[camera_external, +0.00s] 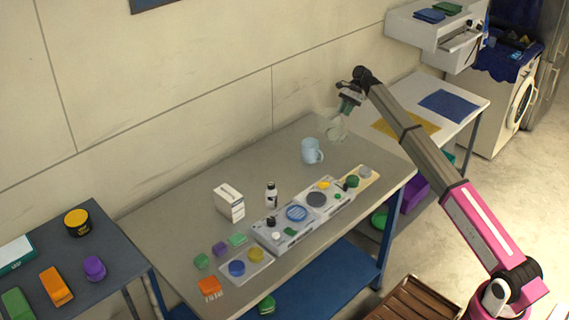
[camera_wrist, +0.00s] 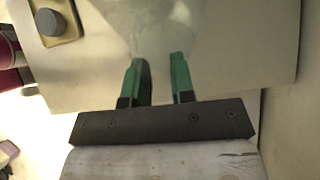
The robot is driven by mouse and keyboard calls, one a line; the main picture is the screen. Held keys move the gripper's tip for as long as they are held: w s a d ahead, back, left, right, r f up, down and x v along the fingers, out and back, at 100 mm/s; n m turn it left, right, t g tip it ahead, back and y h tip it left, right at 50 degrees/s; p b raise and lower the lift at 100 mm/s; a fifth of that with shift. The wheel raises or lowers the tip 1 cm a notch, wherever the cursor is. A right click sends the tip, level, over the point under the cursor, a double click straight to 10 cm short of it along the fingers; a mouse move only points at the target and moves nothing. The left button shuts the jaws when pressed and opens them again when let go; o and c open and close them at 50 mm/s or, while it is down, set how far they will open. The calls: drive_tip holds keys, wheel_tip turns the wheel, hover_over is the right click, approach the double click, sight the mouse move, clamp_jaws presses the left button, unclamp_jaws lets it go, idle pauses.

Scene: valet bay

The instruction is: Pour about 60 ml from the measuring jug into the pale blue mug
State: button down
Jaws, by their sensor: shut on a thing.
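The measuring jug (camera_external: 337,129) is clear and hard to make out. It hangs below my gripper (camera_external: 349,104), above the far right part of the grey table. My gripper is shut on it; its green fingers (camera_wrist: 158,73) show in the wrist view, with the clear jug (camera_wrist: 150,22) faint beyond them. I cannot tell the jug's exact tilt or the liquid level. The pale blue mug (camera_external: 311,151) stands upright on the table, just left of and below the jug in the external view. The mug's inside is hidden, and I cannot make it out in the wrist view.
The grey table (camera_external: 170,225) has a white box (camera_external: 229,203), a small dark-capped bottle (camera_external: 271,195) and trays of coloured pieces (camera_external: 286,233) nearer the front. The wall (camera_external: 220,80) runs behind. Table space around the mug is clear.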

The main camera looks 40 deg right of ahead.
sight(339, 107)
drive_tip(key=shift+a+r+h, duration=0.25)
drive_tip(key=shift+a+h, duration=0.05)
drive_tip(key=shift+a, duration=0.2)
drive_tip(key=shift+w+a+r+h, duration=0.1)
drive_tip(key=shift+a+r+h, duration=0.7)
drive_tip(key=shift+r+h, duration=0.25)
drive_tip(key=shift+a+r+h, duration=0.8)
drive_tip(key=shift+r, duration=0.35)
drive_tip(key=shift+w+a+r+h, duration=0.1)
drive_tip(key=shift+a+r+h, duration=0.7)
drive_tip(key=shift+r+h, duration=0.25)
drive_tip(key=shift+a+r, duration=0.15)
drive_tip(key=shift+r, duration=0.05)
drive_tip(key=shift+a+r+h+p, duration=0.3)
drive_tip(key=shift+a+r+h, duration=0.2)
drive_tip(key=shift+a, duration=0.05)
drive_tip(key=shift+a+r+h, duration=0.3)
drive_tip(key=shift+a, duration=0.05)
drive_tip(key=shift+a+r+h+p, duration=0.2)
drive_tip(key=shift+a+h+p, duration=0.1)
drive_tip(key=shift+a+p, duration=0.45)
